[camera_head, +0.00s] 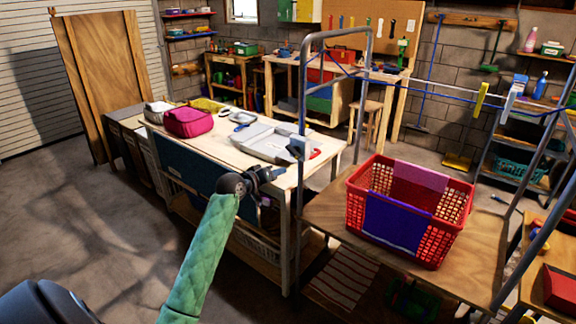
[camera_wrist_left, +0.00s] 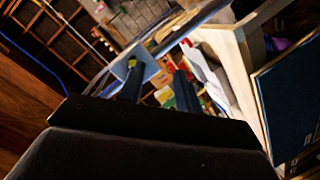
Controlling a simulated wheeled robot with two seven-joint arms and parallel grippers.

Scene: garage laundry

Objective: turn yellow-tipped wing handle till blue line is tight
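In the left wrist view a pale plate (camera_wrist_left: 149,70) with a small yellow tip (camera_wrist_left: 132,62) shows just beyond my fingers; the rest of the handle is hidden or too small to tell. My left gripper (camera_head: 276,173) is just left of and below the block. In the wrist view its two dark fingers (camera_wrist_left: 160,88) stand apart with nothing visible between them. The blue line (camera_head: 440,88) runs from the frame to the right with a slight sag. My right gripper is not in view.
A red basket (camera_head: 450,205) with purple cloth stands on a wooden shelf (camera_head: 328,212) right of the post. The floor at left is clear.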

